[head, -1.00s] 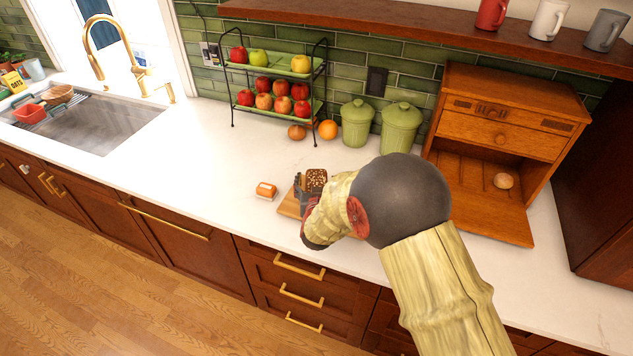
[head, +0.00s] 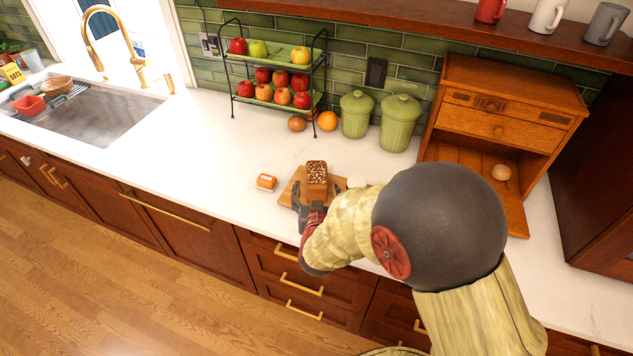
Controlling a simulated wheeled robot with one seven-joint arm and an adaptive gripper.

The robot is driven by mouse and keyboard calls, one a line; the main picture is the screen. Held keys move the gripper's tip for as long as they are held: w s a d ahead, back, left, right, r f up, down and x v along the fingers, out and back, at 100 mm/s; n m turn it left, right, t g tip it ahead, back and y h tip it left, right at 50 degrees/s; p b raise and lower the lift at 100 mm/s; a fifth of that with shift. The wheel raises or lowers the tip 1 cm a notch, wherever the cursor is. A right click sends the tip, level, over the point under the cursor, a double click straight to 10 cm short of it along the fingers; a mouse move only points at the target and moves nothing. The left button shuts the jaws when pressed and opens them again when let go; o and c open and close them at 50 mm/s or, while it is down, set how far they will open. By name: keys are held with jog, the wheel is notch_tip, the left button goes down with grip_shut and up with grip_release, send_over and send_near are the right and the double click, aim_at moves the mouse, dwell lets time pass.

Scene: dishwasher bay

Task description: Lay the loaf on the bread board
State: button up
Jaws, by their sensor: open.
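The loaf (head: 317,174) is a brown block with a seeded top. It sits on the wooden bread board (head: 287,197) on the white counter. My gripper (head: 309,200) is open at the near side of the loaf, with dark fingers spread low over the board's front. I cannot tell whether a finger still touches the loaf.
A small orange-and-white packet (head: 266,182) lies left of the board. The counter to the left is clear.

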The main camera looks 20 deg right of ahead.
jog(key=s+a+r+n+g+y, duration=0.1)
jog(key=s+a+r+g+y, duration=0.1)
jog(key=s+r, duration=0.3)
jog(key=s+a+r+n+g+y, duration=0.1)
jog(key=s+a+r+y, duration=0.15)
jog(key=r, duration=0.55)
jog(key=s+d+r+g, duration=0.2)
jog(key=s+d, duration=0.1)
jog(key=s, duration=0.8)
jog(key=s+d+r+g, duration=0.3)
jog(key=s+d, duration=0.1)
jog(key=s, duration=0.8)
jog(key=shift+n+g+h, duration=0.3)
jog(key=shift+n+h, duration=0.1)
jog(key=shift+h, duration=0.05)
jog(key=shift+f, duration=0.1)
